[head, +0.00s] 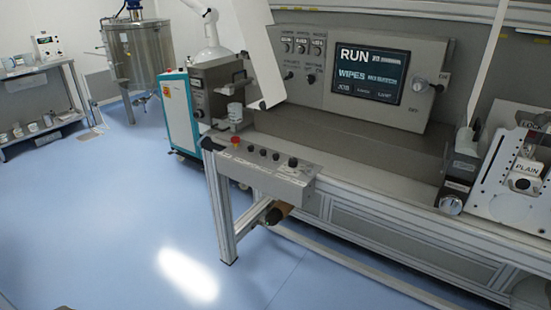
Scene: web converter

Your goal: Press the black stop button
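A grey control box (262,171) sticks out at the front left corner of the machine's frame. A row of controls is on its sloped top. A red mushroom button (235,141) is at its left end. Several small dark controls follow to the right, among them a dark one near the middle (263,153) and a larger black one (293,162) at the right. Their labels are too small to read, so I cannot tell which is the stop button. Neither of my grippers is clearly in view.
A display (366,73) on the grey panel reads RUN and WIPES. A frame leg (221,205) stands below the box. A teal and white cabinet (180,112) is behind it. A steel tank (135,55) and shelf (40,68) stand at the back left. The blue floor (110,215) in front is clear.

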